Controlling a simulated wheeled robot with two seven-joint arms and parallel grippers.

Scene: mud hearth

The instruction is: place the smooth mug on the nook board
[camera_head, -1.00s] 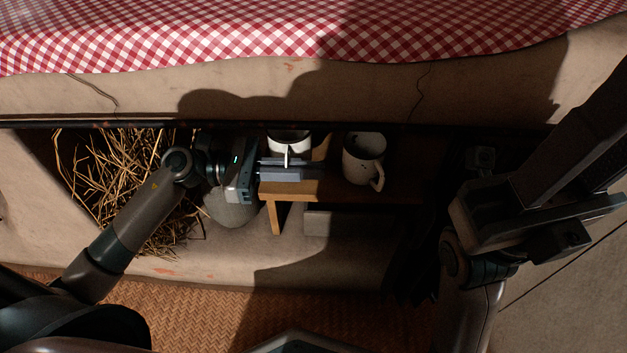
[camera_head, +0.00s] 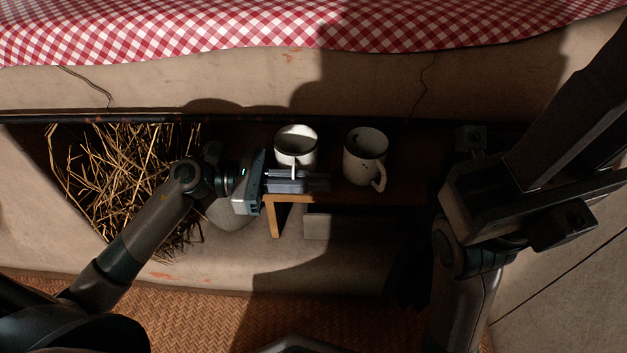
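Two white mugs are in the dark nook under the ledge. The left mug (camera_head: 297,147) looks plain; the right mug (camera_head: 360,168) shows dark specks and stands upright on the wooden board (camera_head: 340,199), its handle towards me. My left gripper (camera_head: 290,181) reaches in from the left and is shut on the left mug's handle, one finger on each side. This mug is upright over the board's left part; the fingers hide its base, so I cannot tell if it touches. My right gripper (camera_head: 545,205) is dark and close to the camera at the right, clear of the mugs.
The ledge with a red checked cloth (camera_head: 300,25) overhangs the nook. Straw (camera_head: 115,180) fills a hollow at the left. A grey rounded stone (camera_head: 228,214) sits behind my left gripper. A small grey block (camera_head: 470,138) stands in shadow at the right. Woven matting (camera_head: 200,310) lies below.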

